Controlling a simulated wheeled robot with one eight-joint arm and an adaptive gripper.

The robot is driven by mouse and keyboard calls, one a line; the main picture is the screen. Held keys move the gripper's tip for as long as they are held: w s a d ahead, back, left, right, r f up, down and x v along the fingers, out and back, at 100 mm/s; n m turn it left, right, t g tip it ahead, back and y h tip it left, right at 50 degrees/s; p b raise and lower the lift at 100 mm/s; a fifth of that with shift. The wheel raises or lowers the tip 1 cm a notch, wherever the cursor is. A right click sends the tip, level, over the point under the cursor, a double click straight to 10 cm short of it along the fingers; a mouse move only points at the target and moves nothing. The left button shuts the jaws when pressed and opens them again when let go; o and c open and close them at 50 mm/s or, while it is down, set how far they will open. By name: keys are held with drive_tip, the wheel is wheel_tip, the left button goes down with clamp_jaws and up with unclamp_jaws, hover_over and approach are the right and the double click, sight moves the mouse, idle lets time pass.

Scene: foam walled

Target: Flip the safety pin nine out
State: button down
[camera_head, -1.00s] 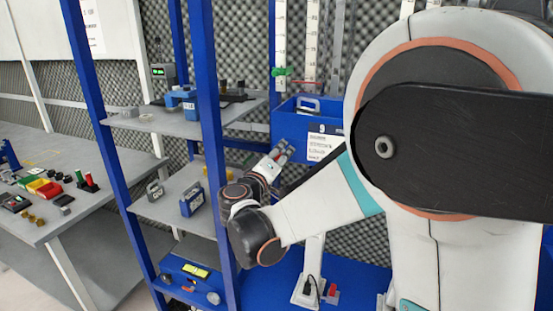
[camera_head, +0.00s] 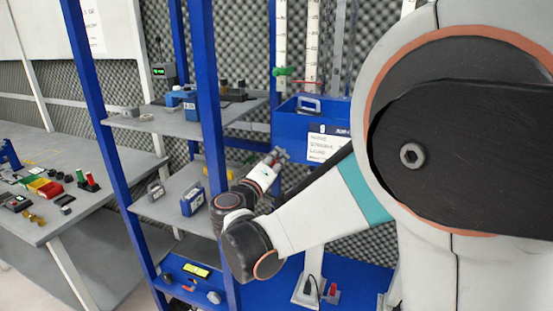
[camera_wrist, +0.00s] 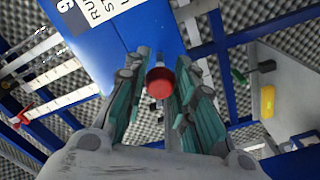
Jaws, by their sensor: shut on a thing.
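A blue box with a white label marked 9 (camera_head: 323,147) is mounted at the centre of the head view. The blue box and part of its label also show at the top of the wrist view (camera_wrist: 150,25). My gripper (camera_head: 276,157) is at the box's lower left side. In the wrist view my gripper (camera_wrist: 160,95) has its green-padded fingers shut on a red round-ended piece (camera_wrist: 160,82), likely the safety pin. The piece's far end, and whether it is still attached to the box, are hidden.
A blue-framed shelf (camera_head: 207,120) stands just left of my gripper, with small devices on its boards. A workbench (camera_head: 75,205) with coloured parts is at the far left. White graduated scales (camera_head: 312,45) rise behind the box. My arm fills the right side.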

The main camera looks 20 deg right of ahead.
drive_tip(key=shift+s+f, duration=0.1)
drive_tip(key=c, duration=1.3)
unclamp_jaws()
drive_tip(key=shift+s+a, duration=0.1)
